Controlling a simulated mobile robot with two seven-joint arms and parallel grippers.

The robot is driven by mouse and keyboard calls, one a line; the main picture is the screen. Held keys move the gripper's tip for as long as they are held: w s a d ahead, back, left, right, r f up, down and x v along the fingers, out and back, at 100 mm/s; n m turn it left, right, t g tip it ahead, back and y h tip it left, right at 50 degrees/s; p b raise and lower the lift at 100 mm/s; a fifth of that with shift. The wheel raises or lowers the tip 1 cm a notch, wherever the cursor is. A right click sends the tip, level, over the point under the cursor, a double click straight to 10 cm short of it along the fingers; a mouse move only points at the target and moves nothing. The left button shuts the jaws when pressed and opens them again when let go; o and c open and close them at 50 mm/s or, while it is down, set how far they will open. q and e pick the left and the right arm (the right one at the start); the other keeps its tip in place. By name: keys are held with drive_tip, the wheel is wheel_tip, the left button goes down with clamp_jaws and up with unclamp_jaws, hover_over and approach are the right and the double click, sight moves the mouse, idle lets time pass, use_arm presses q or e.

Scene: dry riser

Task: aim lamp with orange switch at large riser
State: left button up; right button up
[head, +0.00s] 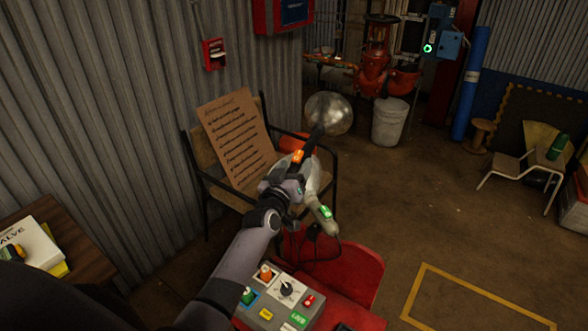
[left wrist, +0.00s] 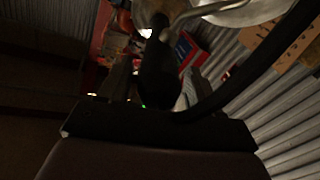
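The lamp with the orange switch (head: 298,155) shows in the head view, with a round, pale reflector (head: 328,113) on a dark neck, facing up and away towards the back. My left gripper (head: 292,183) is at its near end and appears shut on it; the fingertips are mostly hidden. The large red riser (head: 375,70) stands at the back, beyond the lamp. My right gripper is not in view.
A grey body with a green switch (head: 325,212) sits just right of my left gripper. A wooden chair holds a cardboard sign (head: 235,140). A white bucket (head: 389,122) stands below the riser.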

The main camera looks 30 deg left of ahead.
use_arm(q)
drive_tip(key=shift+s+d+p, duration=0.15)
drive_tip(key=shift+s+p, duration=0.3)
drive_tip(key=s+p, duration=0.4)
drive_tip(key=s, duration=0.2)
drive_tip(key=shift+d, duration=0.3)
drive_tip(key=shift+s+f, duration=0.1)
drive_tip(key=shift+s, duration=0.05)
drive_tip(key=s+d+f+m+g+h, duration=0.1)
drive_tip(key=s+d+f+m+g, duration=0.1)
drive_tip(key=s, duration=0.7)
drive_tip(key=s+d+f+m+g+h, duration=0.2)
drive_tip(key=s+f, duration=0.4)
drive_tip(key=s, duration=0.3)
drive_tip(key=s+d+f+m+g+h, duration=0.1)
drive_tip(key=s+d+f+m+g, duration=0.2)
drive_tip(key=s, duration=0.6)
drive_tip(key=shift+s+d+f+g, duration=0.3)
drive_tip(key=shift+d+f, duration=0.35)
drive_tip(key=shift+d, duration=0.2)
drive_tip(key=shift+w, duration=0.1)
